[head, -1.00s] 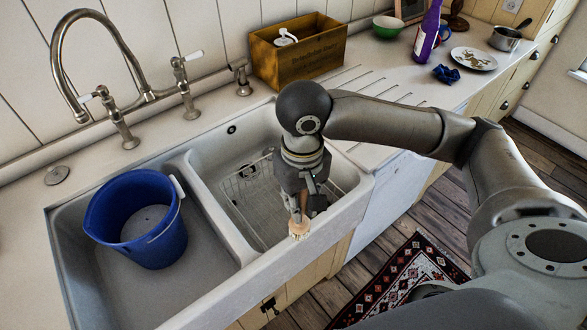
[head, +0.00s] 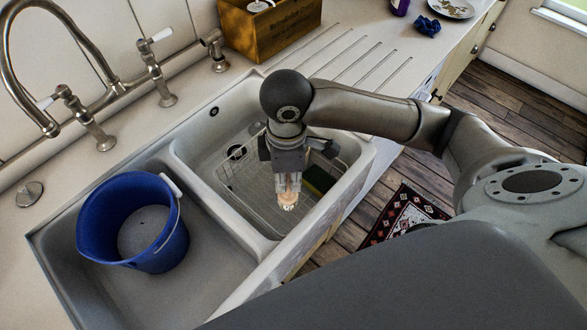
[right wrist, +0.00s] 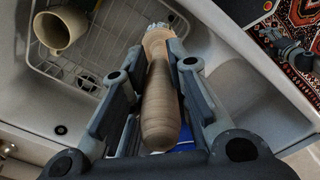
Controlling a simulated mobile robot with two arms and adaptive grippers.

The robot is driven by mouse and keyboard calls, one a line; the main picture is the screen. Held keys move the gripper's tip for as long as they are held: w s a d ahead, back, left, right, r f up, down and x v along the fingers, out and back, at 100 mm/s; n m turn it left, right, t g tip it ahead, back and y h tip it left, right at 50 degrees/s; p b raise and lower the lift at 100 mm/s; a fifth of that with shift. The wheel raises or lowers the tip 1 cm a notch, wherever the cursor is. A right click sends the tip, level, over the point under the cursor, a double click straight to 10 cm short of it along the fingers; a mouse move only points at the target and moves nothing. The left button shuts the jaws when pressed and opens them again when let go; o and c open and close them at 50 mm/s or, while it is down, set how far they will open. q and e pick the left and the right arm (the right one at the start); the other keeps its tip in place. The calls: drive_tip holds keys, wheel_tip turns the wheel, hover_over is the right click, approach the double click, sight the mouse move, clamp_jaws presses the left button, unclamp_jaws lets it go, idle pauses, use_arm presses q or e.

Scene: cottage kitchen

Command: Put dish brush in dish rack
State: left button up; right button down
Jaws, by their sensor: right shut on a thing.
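My right gripper (head: 288,187) is shut on the dish brush (head: 288,200), over the right sink basin. In the right wrist view the brush (right wrist: 160,105) has a tan wooden handle pointing toward the camera and pale bristles at the far end, between the two fingers (right wrist: 160,75). The wire dish rack (head: 236,190) lies in the right basin, below and around the gripper in the picture. In the right wrist view the rack (right wrist: 97,35) shows left of the brush, with a cream mug (right wrist: 62,28) at its corner.
A blue bucket (head: 133,222) stands in the left basin. A tall metal faucet (head: 85,125) rises behind the sink. A wooden crate (head: 270,28) sits on the counter behind. A green and yellow item (head: 318,180) shows in the right basin beside the gripper.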

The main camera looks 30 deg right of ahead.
sight(285, 199)
drive_tip(key=shift+a+f+n, duration=0.25)
drive_tip(key=shift+f+n, duration=0.15)
drive_tip(key=shift+n, duration=0.7)
drive_tip(key=shift+a+f+n, duration=0.15)
drive_tip(key=shift+f+n, duration=0.2)
drive_tip(key=shift+n, duration=0.45)
drive_tip(key=n, duration=0.1)
drive_tip(key=f+n, duration=0.1)
drive_tip(key=n, duration=0.1)
drive_tip(key=shift+s+a, duration=0.15)
drive_tip(key=shift+s, duration=0.15)
drive_tip(key=shift+s+f+n, duration=0.1)
drive_tip(key=shift+f+n, duration=0.05)
drive_tip(key=shift+n, duration=0.25)
drive_tip(key=shift+f+n, duration=0.1)
drive_tip(key=shift+n, duration=0.3)
drive_tip(key=shift+f+p, duration=0.1)
drive_tip(key=shift+p, duration=0.2)
use_arm(q)
drive_tip(key=shift+w+a+r+p, duration=0.15)
drive_tip(key=shift+w+r+p, duration=0.45)
drive_tip(key=shift+r, duration=0.25)
drive_tip(key=shift+w+a+r+p, duration=0.15)
drive_tip(key=shift+w+r+p, duration=0.35)
drive_tip(key=shift+r+p, duration=0.25)
use_arm(e)
drive_tip(key=w+d+f, duration=0.6)
drive_tip(key=w+f, duration=0.6)
drive_tip(key=f, duration=0.1)
drive_tip(key=shift+w, duration=0.2)
